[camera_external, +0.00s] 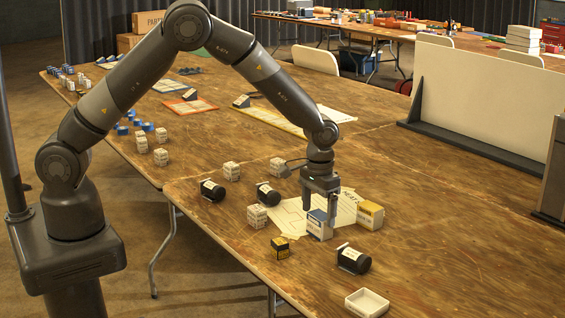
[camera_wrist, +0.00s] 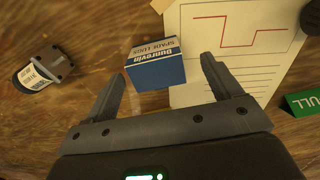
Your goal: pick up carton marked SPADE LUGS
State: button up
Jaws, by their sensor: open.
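The carton marked SPADE LUGS (camera_wrist: 155,64) is blue and white and shows in the wrist view, its printed face readable. In the external view the blue-and-white carton (camera_external: 319,228) stands on the near table, at the edge of a printed sheet. My gripper (camera_external: 322,207) points down directly over it, with the fingers apart. In the wrist view my gripper (camera_wrist: 163,72) is open, with the carton between and slightly beyond the fingertips. I cannot tell whether either finger touches it.
A yellow-and-white carton (camera_external: 369,215) stands close to the right. A white tray (camera_external: 367,303) is near the front edge.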

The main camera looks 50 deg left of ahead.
aim_at(320, 215)
jog(key=f, duration=0.4)
jog(key=shift+w+d, duration=0.1)
jog(key=shift+d, duration=0.1)
jog(key=shift+c, duration=0.2)
jog(key=c, duration=1)
